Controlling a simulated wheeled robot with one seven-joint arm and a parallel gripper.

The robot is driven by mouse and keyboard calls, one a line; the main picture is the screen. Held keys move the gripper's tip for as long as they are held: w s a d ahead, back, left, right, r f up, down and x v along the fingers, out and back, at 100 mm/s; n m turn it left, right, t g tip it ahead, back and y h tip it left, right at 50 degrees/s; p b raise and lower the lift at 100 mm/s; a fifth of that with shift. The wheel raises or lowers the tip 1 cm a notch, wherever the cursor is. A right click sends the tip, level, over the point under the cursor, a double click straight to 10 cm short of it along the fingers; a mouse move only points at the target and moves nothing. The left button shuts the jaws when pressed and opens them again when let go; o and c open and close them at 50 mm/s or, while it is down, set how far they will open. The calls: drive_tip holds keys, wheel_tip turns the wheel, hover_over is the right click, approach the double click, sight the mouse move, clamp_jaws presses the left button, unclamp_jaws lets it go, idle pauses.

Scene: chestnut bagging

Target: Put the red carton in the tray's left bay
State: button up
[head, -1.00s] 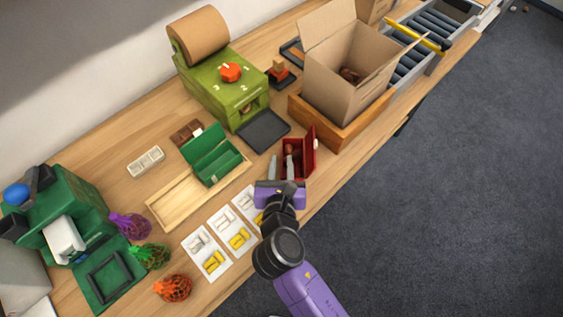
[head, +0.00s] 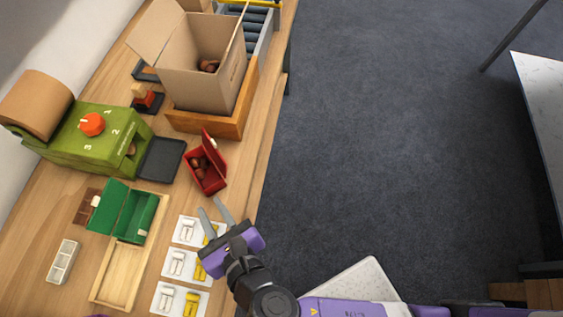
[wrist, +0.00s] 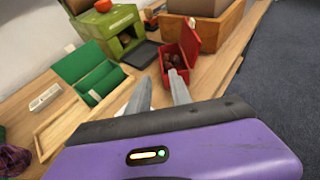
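The red carton (head: 206,178), its lid open and chestnuts inside, stands on the bench beside the wooden stand; it also shows in the wrist view (wrist: 165,76). The wooden tray (head: 122,278) lies to its lower left. A green carton (head: 127,212) with its lid up sits at the tray's far end; the near end is empty. My gripper (head: 213,208) is open and empty, just on the near side of the red carton and apart from it. In the wrist view its fingertips (wrist: 161,76) point toward the carton, which is slightly right of centre between them.
A cardboard box (head: 205,75) stands on the wooden stand (head: 215,122) behind the red carton. The green machine (head: 85,140) and a dark plate (head: 161,160) are to the left. White cards (head: 180,263) with white and yellow pieces lie beside the tray, near the bench edge.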

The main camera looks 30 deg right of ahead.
drive_tip(key=s+d+f+m+g+y, duration=0.1)
drive_tip(key=s+d+f+m, duration=0.1)
drive_tip(key=s+d+m, duration=0.35)
drive_tip(key=s+d+f+m+g, duration=0.1)
drive_tip(key=s+d+f+m, duration=0.15)
drive_tip(key=d+m, duration=0.55)
drive_tip(key=s+d+r+m+t, duration=0.1)
drive_tip(key=s+d+r+m, duration=0.4)
drive_tip(key=m, duration=0.7)
drive_tip(key=shift+s+d+r+t, duration=0.2)
drive_tip(key=shift+s+d+t, duration=0.1)
drive_tip(key=shift+s, duration=0.6)
drive_tip(key=shift+o, duration=0.4)
drive_tip(key=s+d+r+m+t+h, duration=0.2)
drive_tip(key=s+d+r+m, duration=0.2)
drive_tip(key=r+m, duration=0.4)
drive_tip(key=m, duration=0.4)
drive_tip(key=shift+s+d+h, duration=0.3)
drive_tip(key=shift+d, duration=0.1)
drive_tip(key=shift+s, duration=0.1)
